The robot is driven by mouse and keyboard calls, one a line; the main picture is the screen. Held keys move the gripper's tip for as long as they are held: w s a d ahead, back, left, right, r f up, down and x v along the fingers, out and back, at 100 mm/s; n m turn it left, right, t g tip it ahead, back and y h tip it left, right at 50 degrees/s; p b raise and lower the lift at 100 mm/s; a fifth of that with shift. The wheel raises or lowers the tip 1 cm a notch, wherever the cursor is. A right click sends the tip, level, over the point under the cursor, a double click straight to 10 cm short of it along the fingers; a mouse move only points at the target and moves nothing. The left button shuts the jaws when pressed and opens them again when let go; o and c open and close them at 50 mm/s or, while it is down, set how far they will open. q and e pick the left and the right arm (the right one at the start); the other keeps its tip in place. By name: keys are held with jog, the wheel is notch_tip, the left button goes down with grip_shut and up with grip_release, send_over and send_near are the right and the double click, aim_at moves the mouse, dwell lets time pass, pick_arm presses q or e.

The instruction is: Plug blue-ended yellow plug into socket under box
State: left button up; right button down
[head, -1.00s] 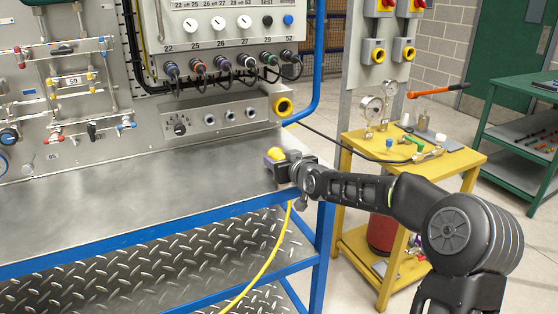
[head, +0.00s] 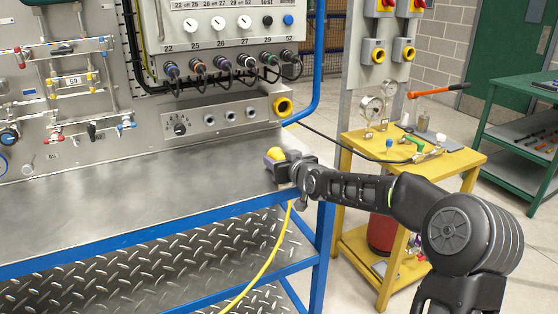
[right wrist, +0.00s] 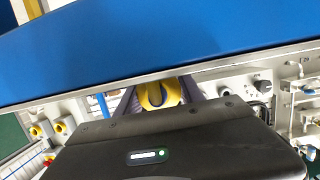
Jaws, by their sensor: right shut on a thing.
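My right gripper (head: 277,160) is shut on a yellow plug (head: 275,153) at the right front corner of the steel bench. A yellow cable (head: 268,262) hangs below the gripper, past the bench's front edge. A yellow-ringed socket (head: 283,106) with a dark opening is below the right end of the gauge box (head: 230,35), above and behind the gripper. The plug is apart from this socket. My left gripper is not in view.
Several cabled connectors (head: 222,63) line the gauge box's lower edge, above a small socket strip (head: 208,119). The steel bench top (head: 130,190) is clear, with a blue front rail (head: 150,236). A yellow cart (head: 455,163) with gauges and fittings stands to the right.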

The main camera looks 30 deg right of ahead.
aim_at(279, 153)
jog(key=shift+r, duration=0.1)
dwell(0.3)
jog(key=shift+r+p, duration=1.45)
jog(key=shift+r, duration=1.5)
